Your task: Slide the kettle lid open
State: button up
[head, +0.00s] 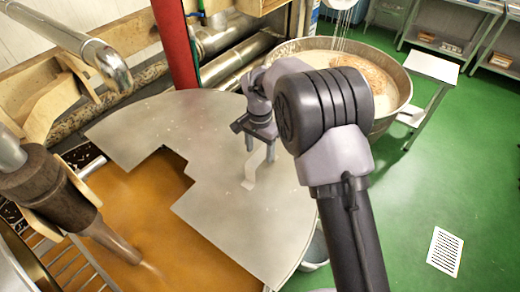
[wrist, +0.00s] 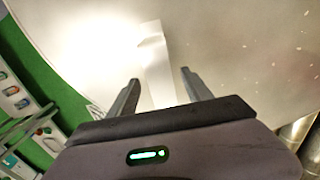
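The kettle lid (head: 245,215) is a flat grey metal plate with a stepped cut-out edge, covering the right and back part of the kettle. It also fills most of the wrist view (wrist: 235,45). A pale bent strip handle (head: 254,170) stands on the lid. My gripper (head: 261,150) is over the lid at this handle, pointing down. In the wrist view my gripper (wrist: 160,90) is open, with the handle (wrist: 156,65) between its two fingers and visible gaps on both sides. Orange-brown mass (head: 145,205) shows in the uncovered left part of the kettle.
A brown nozzle (head: 75,200) hangs over the kettle's open part at left. A red post (head: 176,45) and metal pipes (head: 230,55) stand behind the lid. A round vat (head: 395,75) stands at back right. Green floor (head: 455,165) is mostly clear at right.

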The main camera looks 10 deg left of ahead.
notch_tip(320, 180, up, 17)
jog(key=p, duration=0.1)
jog(key=shift+r+p, duration=0.2)
jog(key=shift+p, duration=0.15)
jog(key=s+d+f+t+y+b, duration=0.15)
jog(key=s+d+f+b, duration=0.25)
jog(key=s+d+b, duration=0.5)
jog(key=s+d+f+t+y+b, duration=0.15)
jog(key=s+d+f+b, duration=0.25)
jog(key=s+d+b, duration=0.45)
jog(key=s+f+n+t+h+b, duration=0.1)
jog(key=s+f+t+b, duration=0.1)
jog(key=s+f+b, duration=0.7)
notch_tip(320, 180, down, 2)
jog(key=shift+s+d+f+t, duration=0.25)
jog(key=shift+s+d+t, duration=0.2)
jog(key=shift+s, duration=0.55)
